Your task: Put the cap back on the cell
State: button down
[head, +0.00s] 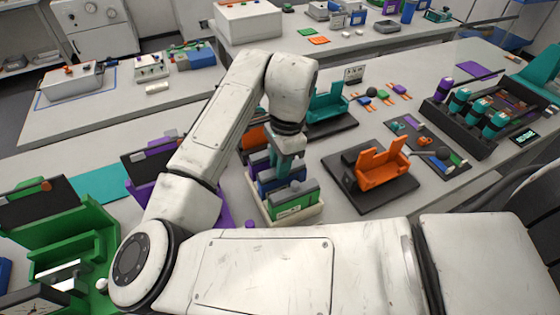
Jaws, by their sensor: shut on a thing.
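My gripper (288,163) points down over a pale tray (290,217) in the middle of the bench. It is shut on a grey-teal piece just below my wrist; its shape is partly hidden, and I cannot tell if it is the cap. Several upright slabs, purple, blue and grey-green (293,199), stand in the tray close under the gripper. I cannot tell whether the held piece touches them. I cannot identify the cell for certain. Teal cylinders (493,124) stand in a dark rack (437,113) at the right, and a purple-topped one (443,89) is at its left end.
An orange fixture (383,164) on a dark base stands right of the tray, with a teal fixture (327,104) behind it. Green (60,245) and purple fixtures stand at left. A small purple knob (250,225) is near the tray. My arm hides part of the bench.

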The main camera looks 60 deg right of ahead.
jog(key=shift+c, duration=2)
grip_release()
jog(key=shift+r, duration=0.1)
jog(key=shift+r+p, duration=1.65)
jog(key=shift+r, duration=0.1)
jog(key=shift+r+p, duration=1.4)
jog(key=shift+r, duration=0.3)
grip_shut()
